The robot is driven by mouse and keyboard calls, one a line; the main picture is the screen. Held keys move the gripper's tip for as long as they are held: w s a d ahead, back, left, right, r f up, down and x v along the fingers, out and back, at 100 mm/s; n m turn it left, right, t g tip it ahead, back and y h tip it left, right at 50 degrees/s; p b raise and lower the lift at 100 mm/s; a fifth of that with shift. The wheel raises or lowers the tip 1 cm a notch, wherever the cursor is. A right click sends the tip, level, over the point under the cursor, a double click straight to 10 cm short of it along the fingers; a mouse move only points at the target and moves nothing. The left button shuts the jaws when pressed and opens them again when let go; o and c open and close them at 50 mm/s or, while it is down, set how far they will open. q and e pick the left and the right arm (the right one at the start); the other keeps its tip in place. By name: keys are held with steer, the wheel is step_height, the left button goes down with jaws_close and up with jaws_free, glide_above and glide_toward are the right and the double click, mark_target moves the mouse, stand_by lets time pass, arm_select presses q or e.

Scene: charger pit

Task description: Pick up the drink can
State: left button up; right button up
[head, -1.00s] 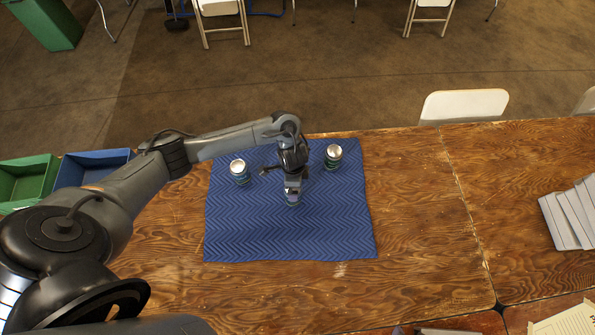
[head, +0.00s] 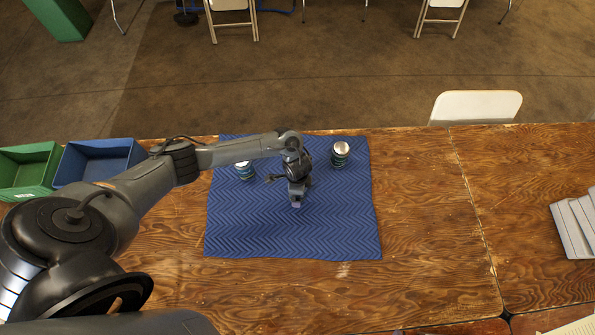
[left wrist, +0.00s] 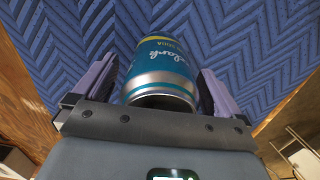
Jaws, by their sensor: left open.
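A teal drink can (left wrist: 163,75) with a silver end and a yellow band shows in the left wrist view, its silver end towards my palm. My left gripper (left wrist: 160,90) is open, with one finger on each side of this can; whether a finger touches it I cannot tell. In the head view my left gripper (head: 297,200) points down over the blue mat (head: 290,235) and hides the can there. Two other cans stand on the mat: one to the left (head: 245,174), partly behind my arm, and one to the right (head: 341,155).
A green bin (head: 28,168) and a blue bin (head: 97,160) stand at the table's left. Grey slats (head: 573,225) lie at the right. A white chair (head: 476,106) stands behind the table.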

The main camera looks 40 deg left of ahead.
arm_select(q)
steer(key=c, duration=1.4)
steer(key=shift+r, duration=0.1)
